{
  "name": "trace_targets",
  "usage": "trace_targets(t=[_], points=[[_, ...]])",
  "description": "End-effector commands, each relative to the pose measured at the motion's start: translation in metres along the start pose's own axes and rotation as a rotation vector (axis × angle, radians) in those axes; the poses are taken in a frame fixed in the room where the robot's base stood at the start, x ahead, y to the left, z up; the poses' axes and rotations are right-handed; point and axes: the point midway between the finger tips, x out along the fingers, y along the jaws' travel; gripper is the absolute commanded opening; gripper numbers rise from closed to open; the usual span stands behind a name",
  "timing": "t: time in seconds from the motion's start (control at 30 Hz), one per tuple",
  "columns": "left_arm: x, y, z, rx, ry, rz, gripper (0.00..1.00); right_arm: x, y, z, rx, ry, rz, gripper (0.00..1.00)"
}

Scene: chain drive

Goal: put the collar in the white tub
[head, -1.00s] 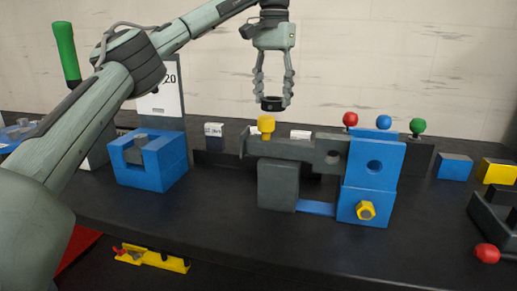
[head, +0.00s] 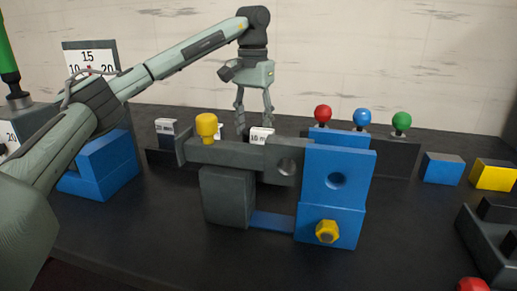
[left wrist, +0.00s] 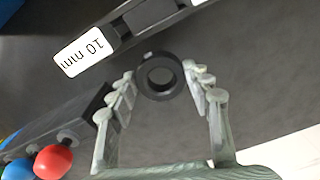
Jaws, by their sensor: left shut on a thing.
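The collar is a short black ring (left wrist: 141,77). In the left wrist view it sits between the fingertips of my left gripper (left wrist: 160,78), which is shut on it. In the head view my left gripper (head: 256,128) points down behind the grey bar of the blue fixture, close to a white "10 mm" label (head: 262,136). The collar cannot be made out there. No white tub can be made out in either view. My right gripper is not in view.
The blue block (head: 340,180) with grey bar and yellow knob (head: 206,126) stands in front of my gripper. Red (head: 323,113), blue (head: 362,117) and green (head: 401,121) knobs stand behind it. Blue (head: 443,168) and yellow (head: 492,174) blocks lie right. Dark table is clear between.

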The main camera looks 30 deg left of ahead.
Motion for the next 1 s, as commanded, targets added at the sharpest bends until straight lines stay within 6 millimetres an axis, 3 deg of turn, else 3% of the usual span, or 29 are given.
trace_targets(t=[0.1, 0.23, 0.57, 0.93, 0.97, 1.0], points=[[0.008, 0.016, 0.001, 0.001, 0.001, 0.000, 0.04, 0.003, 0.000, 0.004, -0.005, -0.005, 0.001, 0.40], [0.013, 0.022, 0.002, -0.001, 0.001, 0.001, 0.04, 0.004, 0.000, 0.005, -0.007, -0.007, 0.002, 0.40], [0.050, 0.022, 0.002, -0.003, -0.001, 0.001, 0.04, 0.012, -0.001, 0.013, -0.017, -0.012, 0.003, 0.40], [0.056, 0.022, 0.002, -0.003, 0.001, 0.001, 0.04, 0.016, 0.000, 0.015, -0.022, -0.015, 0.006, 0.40], [0.056, 0.022, 0.002, -0.003, 0.000, 0.001, 0.53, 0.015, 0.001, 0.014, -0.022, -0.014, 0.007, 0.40], [0.056, 0.022, 0.002, -0.002, 0.000, 0.001, 0.58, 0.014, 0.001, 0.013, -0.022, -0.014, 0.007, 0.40]])
